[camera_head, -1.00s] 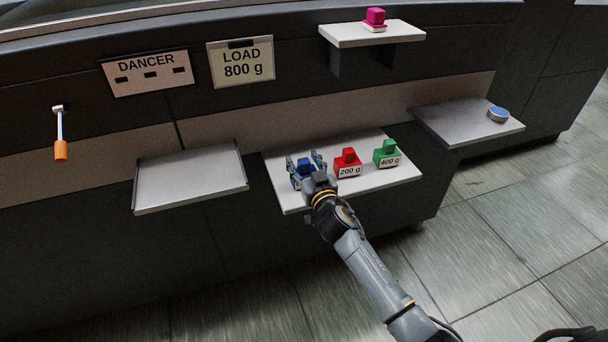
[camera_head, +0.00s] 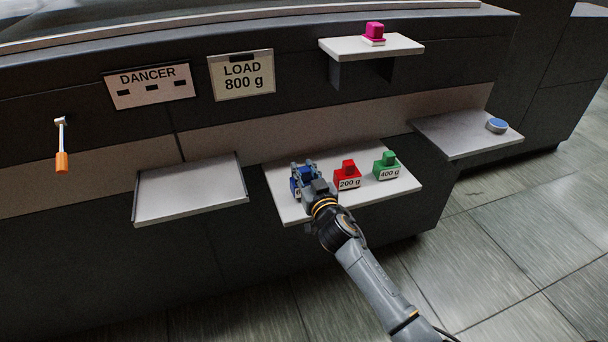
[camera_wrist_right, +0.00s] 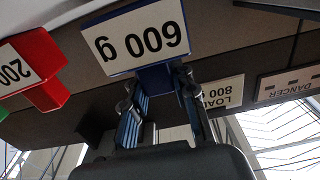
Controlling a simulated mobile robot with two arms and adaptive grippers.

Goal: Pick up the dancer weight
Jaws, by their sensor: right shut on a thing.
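The blue weight (camera_head: 294,184) is at the left end of the weight shelf, partly hidden by my gripper in the head view. In the right wrist view its label reads 600 g upside down (camera_wrist_right: 142,42). My right gripper (camera_head: 304,174) is shut on the blue weight; its two fingers (camera_wrist_right: 162,98) are on either side of it. A red 200 g weight (camera_head: 348,174) and a green 400 g weight (camera_head: 386,165) stand to the right on the same shelf. The "LOAD 800 g" sign (camera_head: 242,75) hangs above. My left gripper is not in view.
An empty tray (camera_head: 190,190) is left of the weight shelf (camera_head: 370,198). A "DANCER" plate (camera_head: 150,85) and an orange-handled lever (camera_head: 62,160) are on the panel.

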